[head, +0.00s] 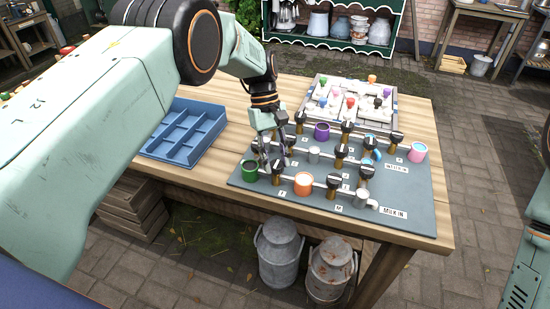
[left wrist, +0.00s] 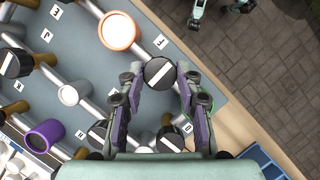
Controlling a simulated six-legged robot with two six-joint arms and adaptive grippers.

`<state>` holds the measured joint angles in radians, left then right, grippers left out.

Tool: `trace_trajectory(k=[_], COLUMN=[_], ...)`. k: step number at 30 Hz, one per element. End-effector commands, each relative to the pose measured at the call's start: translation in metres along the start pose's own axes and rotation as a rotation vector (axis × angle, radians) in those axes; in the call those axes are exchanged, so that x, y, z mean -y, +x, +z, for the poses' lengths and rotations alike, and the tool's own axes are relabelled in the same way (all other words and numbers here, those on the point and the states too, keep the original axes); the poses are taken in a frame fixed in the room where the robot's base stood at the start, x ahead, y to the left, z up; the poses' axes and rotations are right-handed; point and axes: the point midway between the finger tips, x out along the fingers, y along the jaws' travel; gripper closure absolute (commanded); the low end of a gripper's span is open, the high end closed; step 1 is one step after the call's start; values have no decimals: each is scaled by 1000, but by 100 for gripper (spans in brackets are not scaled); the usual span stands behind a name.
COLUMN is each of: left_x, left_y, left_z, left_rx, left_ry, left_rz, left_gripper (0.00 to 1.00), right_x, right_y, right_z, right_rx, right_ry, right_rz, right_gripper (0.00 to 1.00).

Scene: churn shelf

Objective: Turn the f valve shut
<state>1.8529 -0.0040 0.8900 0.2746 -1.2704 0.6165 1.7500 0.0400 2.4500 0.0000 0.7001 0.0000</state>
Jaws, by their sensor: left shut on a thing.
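The f valve has a round black knob with a white line, and in the left wrist view the knob (left wrist: 160,72) sits between my fingertips beside a label (left wrist: 160,41) that looks like F. Its white line slants from lower left to upper right, across the pipe. In the head view the valve's black knob (head: 277,167) stands on the front pipe between a green cup and an orange cup. My left gripper (head: 268,160) reaches down over it and partly covers it; the left wrist view shows the gripper (left wrist: 162,80) shut on the knob. My right gripper is out of view.
Several other black-knobbed valves stand close by on the grey board (head: 410,215). A green cup (head: 250,171), an orange cup (head: 303,183) and a purple cup (head: 322,131) stand among the pipes. A blue tray (head: 185,132) lies left. Milk cans (head: 279,255) stand below the table.

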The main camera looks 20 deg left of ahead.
Motion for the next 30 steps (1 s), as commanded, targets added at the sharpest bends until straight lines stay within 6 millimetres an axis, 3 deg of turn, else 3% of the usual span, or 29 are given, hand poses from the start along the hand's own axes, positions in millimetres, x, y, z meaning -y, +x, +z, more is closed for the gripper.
trace_trajectory(k=[4,5,12,23,30], left_x=[-1,0,0,0,0], left_y=[0,0,0,-4,-43], left_z=[1,1,0,0,-1], left_rx=[1,1,1,-1,-3], left_ry=[1,1,0,-1,0], left_rz=[0,0,0,1,3], left_gripper=[97,63,42,42,42], right_x=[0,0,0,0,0], right_y=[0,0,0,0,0], right_z=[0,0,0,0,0], right_rx=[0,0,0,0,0], right_ry=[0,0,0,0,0], right_rz=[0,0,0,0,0], right_gripper=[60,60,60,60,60])
